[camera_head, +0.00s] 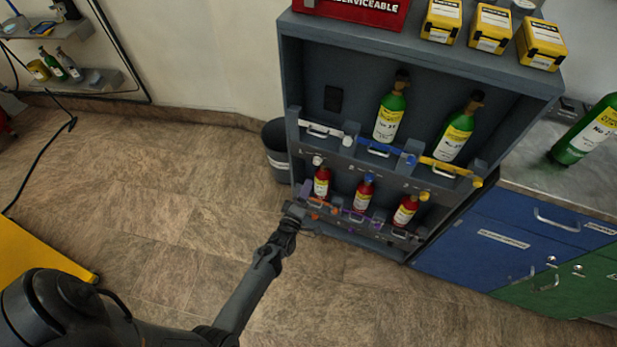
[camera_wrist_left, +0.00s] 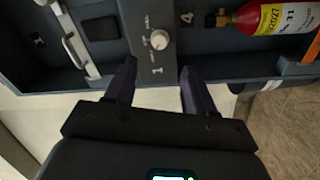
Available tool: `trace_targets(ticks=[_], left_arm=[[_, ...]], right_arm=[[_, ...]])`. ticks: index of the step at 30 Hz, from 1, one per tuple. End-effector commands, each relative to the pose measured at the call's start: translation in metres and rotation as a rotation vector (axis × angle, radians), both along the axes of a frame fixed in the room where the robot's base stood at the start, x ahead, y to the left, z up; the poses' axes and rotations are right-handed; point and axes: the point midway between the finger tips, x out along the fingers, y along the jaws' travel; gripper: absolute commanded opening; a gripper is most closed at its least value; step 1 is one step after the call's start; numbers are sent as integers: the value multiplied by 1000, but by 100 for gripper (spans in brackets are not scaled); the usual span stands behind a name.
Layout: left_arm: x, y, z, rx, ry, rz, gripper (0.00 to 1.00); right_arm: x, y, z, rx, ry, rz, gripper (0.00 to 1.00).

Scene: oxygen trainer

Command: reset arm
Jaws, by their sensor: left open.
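My left arm reaches from the bottom left in the head view, and its gripper (camera_head: 293,212) is at the lower left of the grey bottle cabinet (camera_head: 291,75). In the left wrist view the two dark fingers (camera_wrist_left: 155,85) are spread with nothing between them. They point at a grey panel with a white knob (camera_wrist_left: 159,39) and the numbers 1 and 4. Whether the fingertips touch the panel is unclear. A red bottle (camera_wrist_left: 270,17) lies to the right in that view. My right gripper is not in view.
The cabinet holds green bottles (camera_head: 388,118) on its upper shelf and red bottles (camera_head: 363,194) below, with coloured bars across. Yellow boxes (camera_head: 491,28) stand on top. A bin (camera_head: 277,150) is beside it. Blue drawers (camera_head: 500,239) stand at right. The floor at left is mostly clear.

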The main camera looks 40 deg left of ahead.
Motion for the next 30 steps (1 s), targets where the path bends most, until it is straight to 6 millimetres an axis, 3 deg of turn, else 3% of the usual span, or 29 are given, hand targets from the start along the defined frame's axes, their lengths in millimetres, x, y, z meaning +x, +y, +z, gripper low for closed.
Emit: trace_targets(ticks=[20, 23, 27, 30], left_arm=[[-12, -3, -3, 0, 6, 0, 54], [-23, -1, -13, 4, 27, 0, 54], [-56, 4, -36, 39, 89, -22, 54], [-75, 7, -22, 118, 94, -74, 54]], right_arm=[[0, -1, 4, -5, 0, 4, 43], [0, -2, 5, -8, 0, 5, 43], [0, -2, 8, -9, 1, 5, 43], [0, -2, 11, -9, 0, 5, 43]])
